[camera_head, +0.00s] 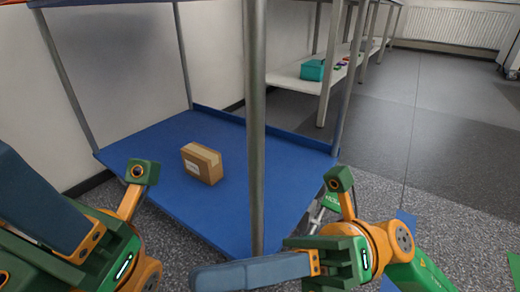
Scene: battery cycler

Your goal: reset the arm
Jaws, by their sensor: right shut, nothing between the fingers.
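My right arm (350,255), green and orange, is folded at the lower right. My right gripper (318,213) shows only as a small grey part behind that arm, beside the blue shelf. It is shut and empty, and the arm hides much of it. My left arm (100,235) is folded at the lower left, and its gripper does not show.
A brown cardboard box (202,163) sits on the blue shelf (150,142). A grey metal post (256,120) stands at the shelf's near corner. A teal bin (312,70) stands on a white shelf behind. The grey floor (440,140) at right is clear.

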